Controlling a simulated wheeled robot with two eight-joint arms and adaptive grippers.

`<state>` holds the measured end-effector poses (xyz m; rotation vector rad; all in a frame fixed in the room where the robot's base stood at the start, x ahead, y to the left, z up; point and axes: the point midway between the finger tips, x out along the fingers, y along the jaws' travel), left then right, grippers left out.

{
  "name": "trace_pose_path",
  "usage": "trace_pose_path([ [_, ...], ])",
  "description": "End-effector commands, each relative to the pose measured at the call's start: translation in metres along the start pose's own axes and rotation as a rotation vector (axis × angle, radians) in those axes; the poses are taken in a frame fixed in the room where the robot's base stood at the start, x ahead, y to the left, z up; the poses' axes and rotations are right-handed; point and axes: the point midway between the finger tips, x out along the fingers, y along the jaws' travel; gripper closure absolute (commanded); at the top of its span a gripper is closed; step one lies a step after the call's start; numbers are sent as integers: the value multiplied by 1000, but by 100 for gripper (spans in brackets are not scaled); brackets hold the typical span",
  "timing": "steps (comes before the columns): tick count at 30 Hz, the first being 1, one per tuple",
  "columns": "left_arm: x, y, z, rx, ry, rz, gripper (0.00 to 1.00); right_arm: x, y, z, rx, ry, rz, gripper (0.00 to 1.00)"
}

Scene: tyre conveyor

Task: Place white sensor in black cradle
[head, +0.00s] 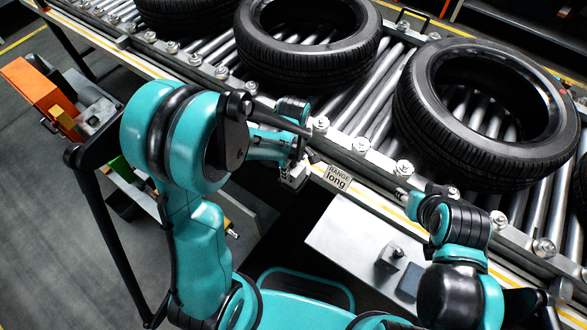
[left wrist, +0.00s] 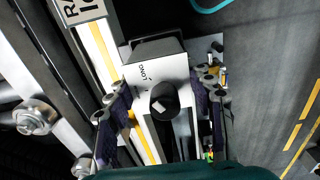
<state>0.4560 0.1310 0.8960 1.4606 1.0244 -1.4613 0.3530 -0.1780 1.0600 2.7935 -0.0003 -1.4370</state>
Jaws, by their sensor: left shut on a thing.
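My left gripper (left wrist: 165,95) is shut on the white sensor (left wrist: 150,72), a pale box with the word LONG, a round black knob and a dark end. Its fingers lie on both sides of the box. In the head view the left gripper (head: 295,160) is beside the conveyor's near rail, with part of the pale sensor (head: 292,180) showing below it.
A sign reading RANGE long (head: 338,178) is on the rail. Tyres (head: 480,150) lie on the rollers. An orange box (head: 45,90) stands at left.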

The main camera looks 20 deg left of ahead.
Motion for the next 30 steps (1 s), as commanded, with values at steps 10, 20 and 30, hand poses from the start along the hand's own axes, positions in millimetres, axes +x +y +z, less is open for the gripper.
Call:
trace_pose_path([
  [10,9,0,0,0,0,0,88,4,0,3,0,0,0,61],
  [20,11,0,0,0,0,0,27,5,0,4,0,0,0,61],
  [30,-8,0,0,0,0,0,27,-3,0,-2,0,0,0,61],
])
